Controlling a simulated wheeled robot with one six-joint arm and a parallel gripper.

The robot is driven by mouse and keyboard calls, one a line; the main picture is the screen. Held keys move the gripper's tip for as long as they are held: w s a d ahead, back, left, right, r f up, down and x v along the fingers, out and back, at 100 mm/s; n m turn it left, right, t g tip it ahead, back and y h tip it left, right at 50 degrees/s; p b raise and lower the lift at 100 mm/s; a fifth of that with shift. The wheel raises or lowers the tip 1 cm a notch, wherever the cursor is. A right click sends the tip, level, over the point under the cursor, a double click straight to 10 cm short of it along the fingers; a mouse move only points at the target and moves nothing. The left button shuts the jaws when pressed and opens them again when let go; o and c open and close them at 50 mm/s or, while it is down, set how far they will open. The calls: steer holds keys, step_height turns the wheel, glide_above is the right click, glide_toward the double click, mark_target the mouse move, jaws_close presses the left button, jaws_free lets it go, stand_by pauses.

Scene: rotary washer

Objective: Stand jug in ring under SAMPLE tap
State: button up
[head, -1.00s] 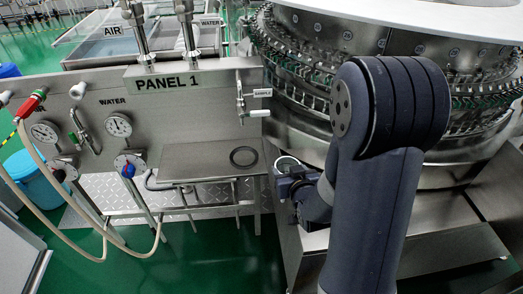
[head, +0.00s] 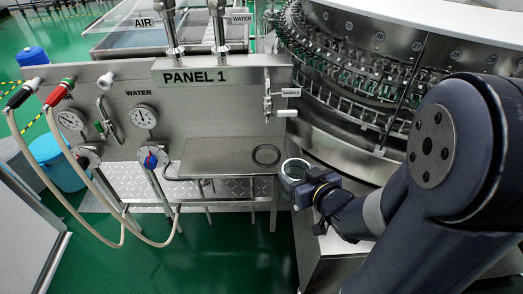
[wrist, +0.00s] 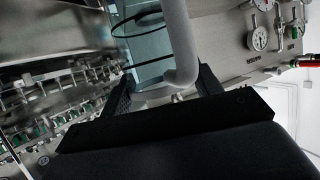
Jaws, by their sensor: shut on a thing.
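My gripper (head: 303,188) is shut on a jug (head: 294,166), whose pale round rim shows from above in the head view. In the wrist view the jug's bluish see-through body (wrist: 150,62) and thick grey handle (wrist: 178,45) show between the fingers of my gripper (wrist: 165,92). The dark ring (head: 267,154) lies flat at the right end of a steel shelf (head: 215,160). The jug is just right of the ring and apart from it in the picture; its height over the shelf is unclear. The SAMPLE tap (head: 268,102) is on the panel above the ring.
The rotary washer (head: 360,90) with its row of metal grippers stands close on the right. Panel 1 (head: 215,110) is behind the shelf. Hoses (head: 115,215) and gauges are at the left. The shelf left of the ring is bare.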

steer(key=w+a, duration=0.3)
steer(key=w, duration=0.5)
steer(key=w+a+f, duration=0.1)
steer(key=w+a, duration=0.2)
steer(key=w, duration=0.5)
steer(key=shift+a+f, duration=0.3)
steer(key=shift+a, duration=0.05)
steer(key=shift+w+f, duration=0.1)
steer(key=o, duration=1)
